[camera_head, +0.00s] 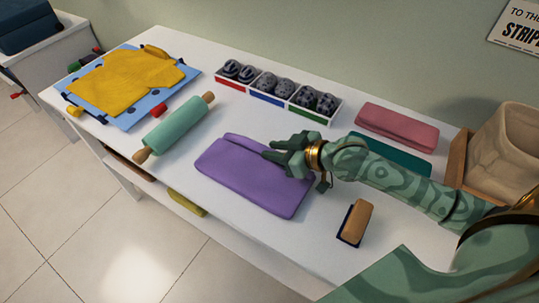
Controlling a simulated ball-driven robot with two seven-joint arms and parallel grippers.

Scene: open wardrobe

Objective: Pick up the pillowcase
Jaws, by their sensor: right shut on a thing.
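The purple folded cloth, which I take to be the pillowcase (243,180), lies flat on the white table near its front edge. My right gripper (272,155) reaches in from the right, over the cloth's far right part, and is shut on it. The fingers cover part of the cloth's far edge, so the exact grip is hidden. The cloth shows no clear lift off the table. My left gripper is not in view.
On the white table (213,132) stand a teal rolling pin (175,124), sectioned boxes (270,98) of dark rolled items, a pink folded cloth (397,126), a teal cloth (405,158), a brush (355,221) and a yellow garment (125,80). A beige bin (505,150) stands right.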

